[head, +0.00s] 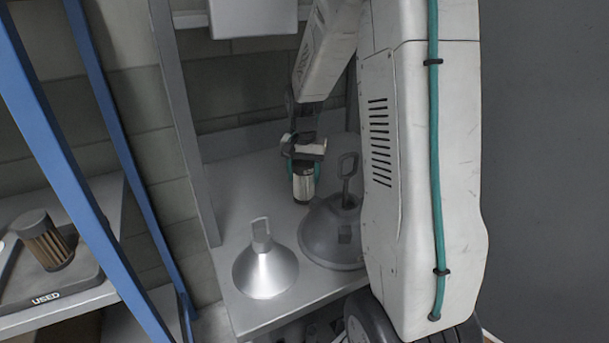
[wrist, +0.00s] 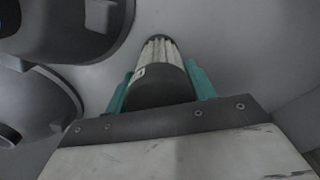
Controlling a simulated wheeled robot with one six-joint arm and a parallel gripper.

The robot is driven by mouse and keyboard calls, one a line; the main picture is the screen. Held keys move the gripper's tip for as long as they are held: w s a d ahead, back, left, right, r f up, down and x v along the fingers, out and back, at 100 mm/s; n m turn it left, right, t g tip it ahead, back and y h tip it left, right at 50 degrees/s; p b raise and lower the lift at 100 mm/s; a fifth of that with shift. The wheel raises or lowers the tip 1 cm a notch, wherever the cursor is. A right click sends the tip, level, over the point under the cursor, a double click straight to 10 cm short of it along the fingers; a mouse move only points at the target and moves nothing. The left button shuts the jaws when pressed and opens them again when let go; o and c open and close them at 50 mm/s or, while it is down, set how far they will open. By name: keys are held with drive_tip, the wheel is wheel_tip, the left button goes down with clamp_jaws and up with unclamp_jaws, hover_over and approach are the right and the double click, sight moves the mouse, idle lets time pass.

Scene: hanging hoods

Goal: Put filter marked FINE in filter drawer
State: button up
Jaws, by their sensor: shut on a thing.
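My gripper (head: 303,172) points down over the grey shelf behind the two hoods. It is shut on a filter (head: 304,187), a small cylinder with pale pleats and a dark cap. In the wrist view the filter (wrist: 158,84) sits between the teal fingers of my gripper (wrist: 160,92), its pleated end pointing away. A small pale mark shows on its cap, too small to read, so I cannot tell whether it says FINE. I cannot tell whether the filter touches the shelf. I cannot make out a filter drawer in either view.
A silver cone hood (head: 265,273) and a dark grey hood (head: 333,235) with a loop handle stand on the shelf (head: 235,210). At left, a brown filter (head: 46,243) stands in a tray marked USED (head: 72,287). Blue posts (head: 62,140) and a grey post (head: 183,110) stand between the shelves.

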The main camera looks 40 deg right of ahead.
drive_tip(key=shift+f, duration=0.3)
drive_tip(key=shift+f, duration=0.1)
drive_tip(key=o, duration=1.2)
